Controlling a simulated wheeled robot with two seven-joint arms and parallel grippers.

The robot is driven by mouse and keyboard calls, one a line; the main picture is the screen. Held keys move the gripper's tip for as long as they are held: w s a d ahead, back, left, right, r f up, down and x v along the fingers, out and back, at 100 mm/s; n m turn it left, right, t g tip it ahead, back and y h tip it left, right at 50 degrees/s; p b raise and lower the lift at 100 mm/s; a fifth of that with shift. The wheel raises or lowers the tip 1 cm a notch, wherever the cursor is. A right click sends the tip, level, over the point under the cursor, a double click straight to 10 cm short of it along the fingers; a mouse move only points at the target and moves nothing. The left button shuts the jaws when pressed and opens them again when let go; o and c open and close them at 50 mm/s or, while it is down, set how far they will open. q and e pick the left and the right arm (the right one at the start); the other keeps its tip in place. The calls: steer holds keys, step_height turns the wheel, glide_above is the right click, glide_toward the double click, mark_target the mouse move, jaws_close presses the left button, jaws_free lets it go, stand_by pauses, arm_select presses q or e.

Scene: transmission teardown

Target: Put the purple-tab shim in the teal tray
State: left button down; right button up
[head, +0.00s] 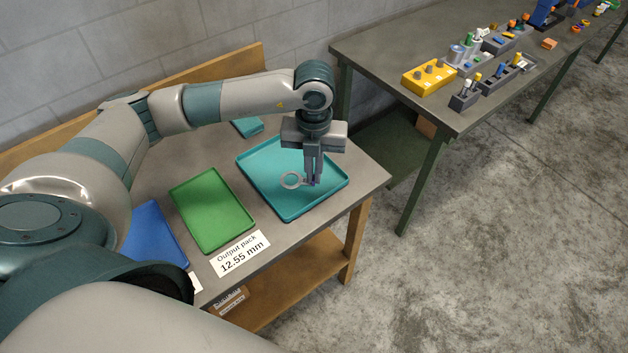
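The teal tray (272,163) lies on the grey-topped bench at the centre of the head view. My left gripper (313,182) points down over the tray's right half, its two fingers close together. A pale ring-shaped shim (290,181) sits at the fingertips, with a small purple patch showing between them. The gripper appears shut on this purple-tab shim. The shim is over the tray floor; I cannot tell whether it touches it. My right gripper is not in view.
A green tray (212,211) and a blue tray (153,236) lie left of the teal tray. A label (240,254) reads "Output pack 12.55 mm". A small teal item (247,127) lies behind. Another table (408,55) holds a yellow block (429,77) and several tool holders.

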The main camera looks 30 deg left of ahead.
arm_select(q)
steer(key=shift+f, duration=0.1)
step_height(320, 180, down, 3)
steer(key=shift+r+p, duration=0.15)
steer(key=shift+p, duration=0.7)
steer(key=shift+f, duration=0.55)
steer(key=shift+f, duration=0.2)
steer(key=c, duration=1.9)
jaws_free()
steer(key=shift+c, duration=0.2)
steer(key=shift+r, duration=0.15)
